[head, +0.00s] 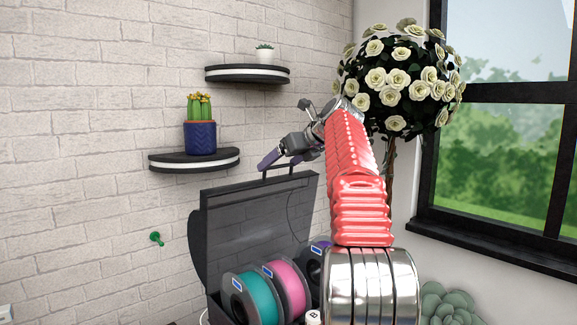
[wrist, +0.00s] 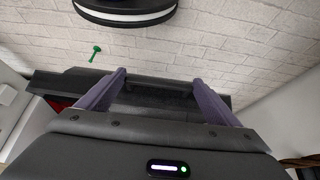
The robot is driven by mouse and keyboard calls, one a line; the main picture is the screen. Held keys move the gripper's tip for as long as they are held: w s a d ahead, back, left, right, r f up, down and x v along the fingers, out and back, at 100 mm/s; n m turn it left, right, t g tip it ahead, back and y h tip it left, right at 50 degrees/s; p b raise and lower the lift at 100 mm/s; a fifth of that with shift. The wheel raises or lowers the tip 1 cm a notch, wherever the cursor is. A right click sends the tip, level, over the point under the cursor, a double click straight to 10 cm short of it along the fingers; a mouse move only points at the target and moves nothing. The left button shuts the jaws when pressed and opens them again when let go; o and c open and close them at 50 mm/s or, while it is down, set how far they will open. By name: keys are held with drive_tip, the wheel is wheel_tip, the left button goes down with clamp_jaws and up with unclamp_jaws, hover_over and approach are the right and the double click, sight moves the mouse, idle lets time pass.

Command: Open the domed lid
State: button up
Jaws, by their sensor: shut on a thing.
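The domed lid (head: 250,215) is dark and see-through. In the head view it stands raised, roughly upright, at the back of the box of filament spools. Its handle (head: 291,168) is on the top edge. My gripper (head: 275,160) is at that handle, with its purple fingers against it. In the wrist view the two purple fingers (wrist: 157,84) are at the ends of the dark handle bar (wrist: 162,88), shut on it. My red arm hides the box's right side.
Teal (head: 258,298) and pink (head: 288,288) spools sit in the box. A shelf (head: 195,162) with a potted cactus (head: 199,135) is left of my gripper, and a higher shelf (head: 247,75) is above. A white-flowered tree (head: 400,80) stands at right. A green peg (head: 156,238) is on the brick wall.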

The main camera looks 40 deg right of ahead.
drive_tip(key=shift+w+r, duration=0.4)
drive_tip(key=shift+w, duration=0.2)
drive_tip(key=o, duration=1.3)
drive_tip(key=shift+o, duration=0.5)
drive_tip(key=shift+f, duration=0.15)
drive_tip(key=v, duration=1.3)
drive_tip(key=shift+s, duration=0.35)
